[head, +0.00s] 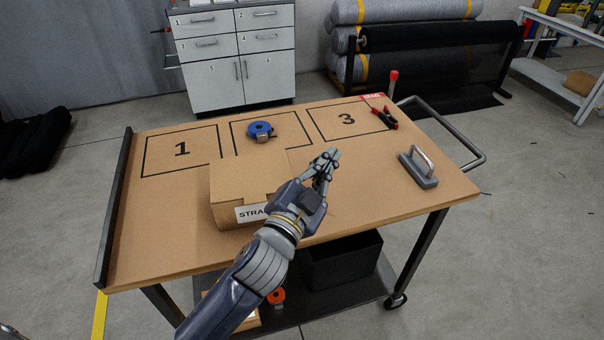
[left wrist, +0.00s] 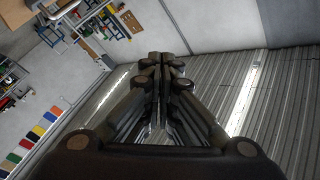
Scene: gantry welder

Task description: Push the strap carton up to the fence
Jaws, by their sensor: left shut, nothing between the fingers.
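The strap carton (head: 240,185) is a brown cardboard box with a white label reading "STRA", the rest hidden behind my left arm. It stands upright on the cart top, left of the middle and near the front edge. The fence (head: 115,205) is a dark raised strip along the cart's left edge, with a clear gap between it and the carton. My left gripper (head: 330,160) is shut and empty, above the cart to the right of the carton. Its closed fingers also fill the middle of the left wrist view (left wrist: 168,75). My right gripper is not seen.
Outlined squares marked 1 and 3 lie along the back of the cart top. A blue tape roll (head: 262,131) sits in the middle square. Red-handled pliers (head: 385,118) and a grey handled block (head: 418,168) are at the right. The board (head: 150,225) between carton and fence is bare.

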